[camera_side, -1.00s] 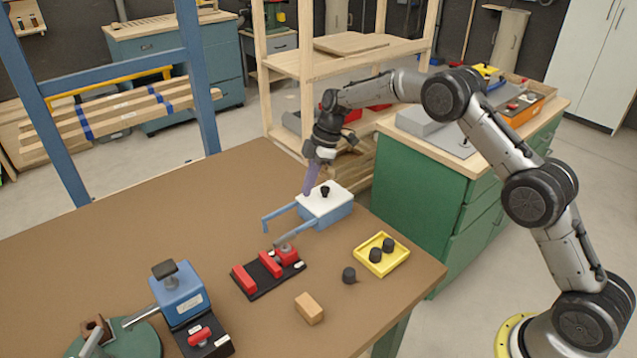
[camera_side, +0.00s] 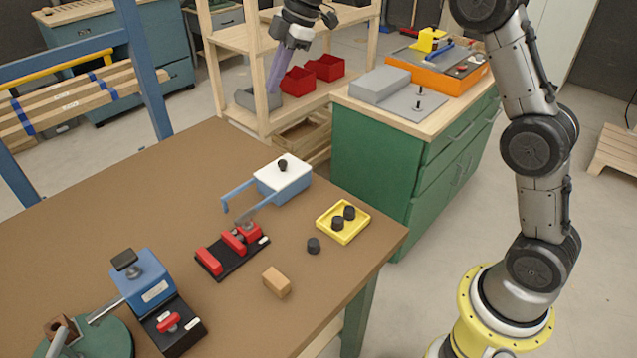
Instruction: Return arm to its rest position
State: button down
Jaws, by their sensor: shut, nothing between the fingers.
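My gripper (camera_side: 277,72) is high at the top of the side view, with its purple fingers pointing down. It is shut and empty, in front of the wooden shelf and well clear of the brown table (camera_side: 120,190). On the table, below the gripper in the picture, sits a blue box with a white top and a black knob (camera_side: 284,176). Two blue handles stick out from its left side. Part of my arm runs out of the top of the picture.
A green cabinet (camera_side: 385,165) stands behind. Red bins (camera_side: 325,68) sit on the shelf.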

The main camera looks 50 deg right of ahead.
jog(key=s+r+m+t+h, duration=0.15)
jog(key=s+r, duration=0.25)
jog(key=s, duration=0.7)
jog(key=s+r+m+t, duration=0.1)
jog(key=s+r+m, duration=0.3)
jog(key=s, duration=0.6)
jog(key=s+d+f+m+h, duration=0.2)
jog(key=s+f+m, duration=0.7)
jog(key=s, duration=0.7)
jog(key=shift+s+d+f, duration=0.4)
jog(key=shift+d+f, duration=0.2)
jog(key=shift+f, duration=1.1)
